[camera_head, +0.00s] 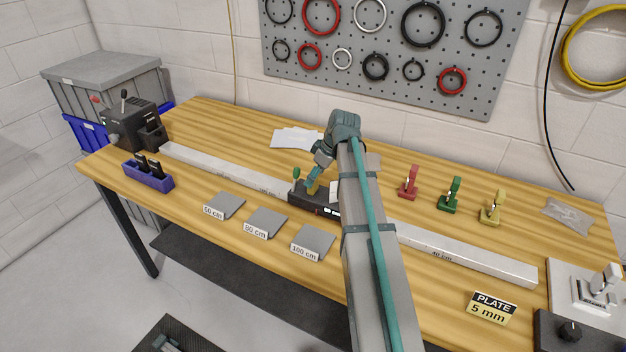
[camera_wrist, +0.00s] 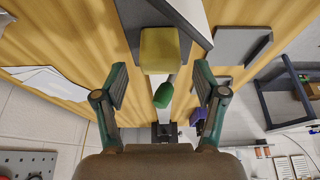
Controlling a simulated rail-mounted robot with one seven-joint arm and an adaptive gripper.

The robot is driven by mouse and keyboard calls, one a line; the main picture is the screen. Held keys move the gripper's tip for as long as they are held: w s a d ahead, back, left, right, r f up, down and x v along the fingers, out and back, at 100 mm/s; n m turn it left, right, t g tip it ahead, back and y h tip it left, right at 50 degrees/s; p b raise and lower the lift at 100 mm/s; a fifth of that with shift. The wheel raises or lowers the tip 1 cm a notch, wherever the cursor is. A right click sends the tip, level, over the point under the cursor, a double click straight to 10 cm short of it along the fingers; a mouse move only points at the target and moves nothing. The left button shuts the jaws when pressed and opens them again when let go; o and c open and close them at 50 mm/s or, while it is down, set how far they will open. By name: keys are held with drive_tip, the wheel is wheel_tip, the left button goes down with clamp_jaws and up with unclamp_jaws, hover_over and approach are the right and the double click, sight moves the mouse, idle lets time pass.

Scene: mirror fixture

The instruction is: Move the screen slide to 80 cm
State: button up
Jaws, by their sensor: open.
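The slide (camera_head: 300,197), a dark carriage with small displays, sits on the long pale rail (camera_head: 228,171) near the middle of the bench. A yellow block (camera_head: 313,187) stands on it, and a green-knobbed lever (camera_head: 296,173) rises at its left end. A white panel, seemingly the screen, is partly hidden by my arm. In the wrist view, my gripper (camera_wrist: 160,84) is open, with the yellow block (camera_wrist: 160,50) just ahead of the fingertips and the green knob (camera_wrist: 163,95) between the fingers. Contact cannot be told. The 80 cm plate (camera_head: 265,222) lies in front of the rail.
Plates marked 60 cm (camera_head: 225,205) and 100 cm (camera_head: 313,241) flank the 80 cm plate. A dark lamp-like device (camera_head: 130,122) and a blue holder (camera_head: 148,179) are at the left. Red, green and yellow clamps (camera_head: 490,207) stand behind the rail at right. My arm hides the rail's middle.

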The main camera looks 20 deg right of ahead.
drive_tip(key=v, duration=0.9)
drive_tip(key=shift+r, duration=0.25)
drive_tip(key=shift+d, duration=0.1)
